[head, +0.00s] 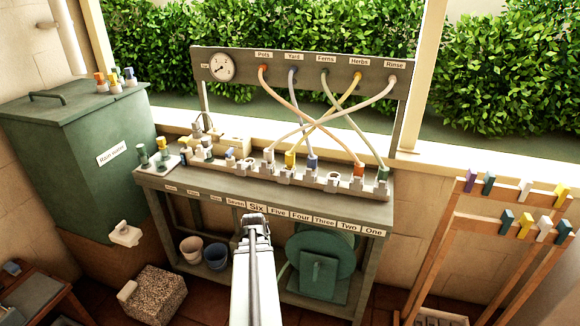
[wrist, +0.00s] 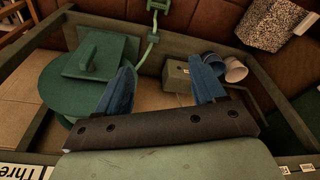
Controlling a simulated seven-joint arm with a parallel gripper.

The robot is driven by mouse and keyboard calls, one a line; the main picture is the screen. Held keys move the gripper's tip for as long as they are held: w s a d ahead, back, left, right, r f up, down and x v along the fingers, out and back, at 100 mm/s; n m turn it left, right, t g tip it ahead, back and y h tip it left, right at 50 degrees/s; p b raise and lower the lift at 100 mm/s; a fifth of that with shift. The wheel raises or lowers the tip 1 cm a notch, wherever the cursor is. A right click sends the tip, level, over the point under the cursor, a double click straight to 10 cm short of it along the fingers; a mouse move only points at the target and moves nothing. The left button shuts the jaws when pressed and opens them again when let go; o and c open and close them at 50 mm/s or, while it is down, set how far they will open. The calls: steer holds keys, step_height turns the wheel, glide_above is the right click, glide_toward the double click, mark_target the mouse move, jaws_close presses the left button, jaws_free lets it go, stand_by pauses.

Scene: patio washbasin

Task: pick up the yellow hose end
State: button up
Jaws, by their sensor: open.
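The yellow hose end (head: 290,160) stands in the grey rail (head: 333,183) on the bench, between a white end (head: 268,156) on its left and a blue end (head: 312,161) on its right. Its hose rises among crossing hoses to the top panel. My gripper (head: 255,220) is in front of the bench's front edge, near the "Six" label, nearer the camera than the yellow end and apart from it. In the wrist view, my gripper (wrist: 164,76) shows two blue fingers spread apart with nothing held. The yellow hose end does not show there.
An orange end (head: 359,169) and a green end (head: 383,174) stand further right in the rail. Loose fittings crowd the bench's left end. A green hose reel (head: 320,262) and buckets (head: 216,256) are below. A wooden rack (head: 500,240) stands at right, a green bin (head: 75,150) at left.

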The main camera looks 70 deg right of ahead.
steer(key=s+d+r+m+t+h, duration=0.15)
steer(key=s+d+r+h, duration=0.4)
steer(key=d+r, duration=0.75)
steer(key=t+h, duration=0.1)
steer(key=h, duration=0.5)
glide_toward(290, 157)
steer(key=shift+m, duration=0.25)
steer(key=x, duration=1.3)
steer(key=shift+w+d+f, duration=0.1)
steer(key=shift+d+f, duration=0.1)
steer(key=shift+f, duration=0.3)
steer(key=c, duration=1.1)
steer(key=shift+r, duration=0.15)
